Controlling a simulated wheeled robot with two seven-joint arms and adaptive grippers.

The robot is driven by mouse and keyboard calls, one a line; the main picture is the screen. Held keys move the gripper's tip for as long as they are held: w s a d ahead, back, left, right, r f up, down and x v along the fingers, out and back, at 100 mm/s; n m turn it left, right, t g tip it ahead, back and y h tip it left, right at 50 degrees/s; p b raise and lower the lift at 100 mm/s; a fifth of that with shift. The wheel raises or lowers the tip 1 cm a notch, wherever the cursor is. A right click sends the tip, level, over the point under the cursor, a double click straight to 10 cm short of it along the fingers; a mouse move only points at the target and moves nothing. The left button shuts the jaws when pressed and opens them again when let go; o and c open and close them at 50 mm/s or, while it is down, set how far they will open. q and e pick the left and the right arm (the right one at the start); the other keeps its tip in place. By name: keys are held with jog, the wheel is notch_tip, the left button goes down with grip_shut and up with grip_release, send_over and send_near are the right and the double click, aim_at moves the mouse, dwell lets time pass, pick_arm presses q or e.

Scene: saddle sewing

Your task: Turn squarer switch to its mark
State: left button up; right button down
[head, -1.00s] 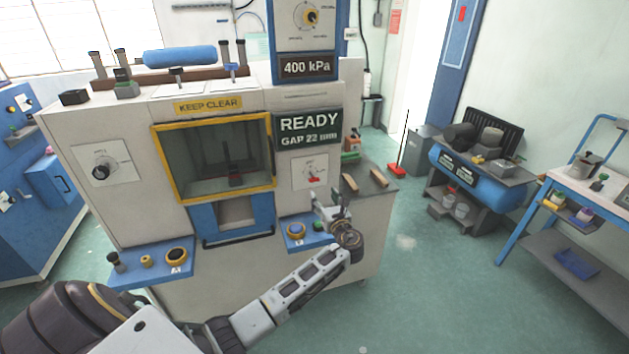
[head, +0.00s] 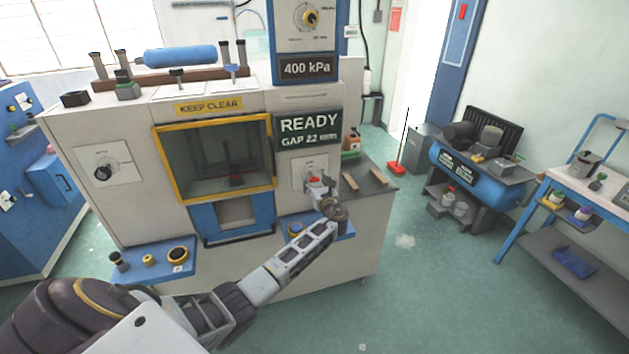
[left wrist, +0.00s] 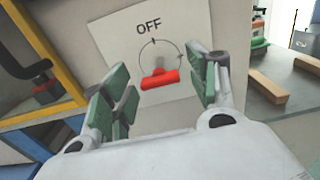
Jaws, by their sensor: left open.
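The switch is a red bar handle (left wrist: 160,80) on a white plate (left wrist: 185,25) marked OFF, on the front of the machine. A dial ring with small marks surrounds it. In the head view the red handle (head: 314,180) shows just above my left gripper (head: 321,190). In the left wrist view the left gripper (left wrist: 163,88) is open, with its green-padded fingers on either side of the handle and apart from it. The handle lies nearly level, slightly tilted. My right gripper is in neither view.
A READY sign (head: 308,128) is above the switch plate. The yellow-framed window (head: 157,160) is to its left. A blue ledge with buttons (head: 344,232) juts out below. Wooden blocks (left wrist: 262,90) lie on the counter at right. A black knob (head: 103,173) is at far left.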

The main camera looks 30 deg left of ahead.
pick_arm(q)
jog(key=shift+w+a, duration=0.3)
jog(key=shift+a, duration=0.1)
jog(key=c, duration=1)
